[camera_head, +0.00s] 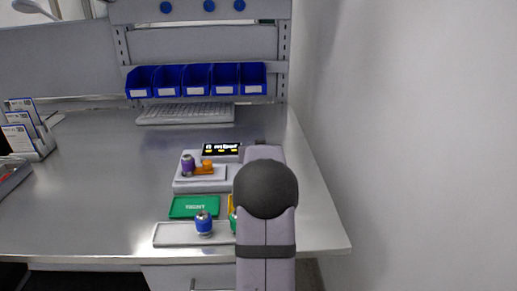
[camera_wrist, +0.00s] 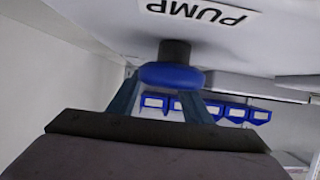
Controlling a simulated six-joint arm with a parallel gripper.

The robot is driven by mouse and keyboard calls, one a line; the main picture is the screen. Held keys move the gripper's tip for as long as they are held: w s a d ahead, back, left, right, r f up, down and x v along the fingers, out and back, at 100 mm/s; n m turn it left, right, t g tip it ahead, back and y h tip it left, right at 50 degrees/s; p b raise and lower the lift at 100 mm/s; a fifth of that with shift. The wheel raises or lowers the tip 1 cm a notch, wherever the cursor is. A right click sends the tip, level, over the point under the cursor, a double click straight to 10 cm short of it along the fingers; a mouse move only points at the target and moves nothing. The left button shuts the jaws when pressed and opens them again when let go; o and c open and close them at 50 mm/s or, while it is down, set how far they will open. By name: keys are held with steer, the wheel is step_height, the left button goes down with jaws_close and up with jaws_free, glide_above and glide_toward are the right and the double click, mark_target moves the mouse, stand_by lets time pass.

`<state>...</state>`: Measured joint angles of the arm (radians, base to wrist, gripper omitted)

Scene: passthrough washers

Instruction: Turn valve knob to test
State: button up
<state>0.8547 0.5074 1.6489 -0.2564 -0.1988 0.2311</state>
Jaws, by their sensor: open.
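In the wrist view a blue knob (camera_wrist: 170,76) on a dark stem is fixed to a pale surface marked PUMP (camera_wrist: 205,13), which appears upside down. My gripper (camera_wrist: 162,92) is open, with a finger on each side of the knob. I cannot tell whether the fingers touch it. In the head view my arm hides the fingers and this knob. The pale grey unit (camera_head: 181,187) left of my arm carries a small orange part (camera_head: 207,165) and a purple cylinder (camera_head: 187,166). A black display (camera_head: 221,149) stands behind it.
A grey tray (camera_head: 172,236) with a blue cylinder (camera_head: 204,222) and a green plate (camera_head: 186,208) lie at the front. A keyboard (camera_head: 185,114) and blue bins (camera_head: 197,79) are at the back. A wall (camera_head: 420,140) rises at right. The left-centre bench is clear.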

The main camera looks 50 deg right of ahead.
steer(key=shift+b+v, duration=0.45)
steer(key=shift+v, duration=3.2)
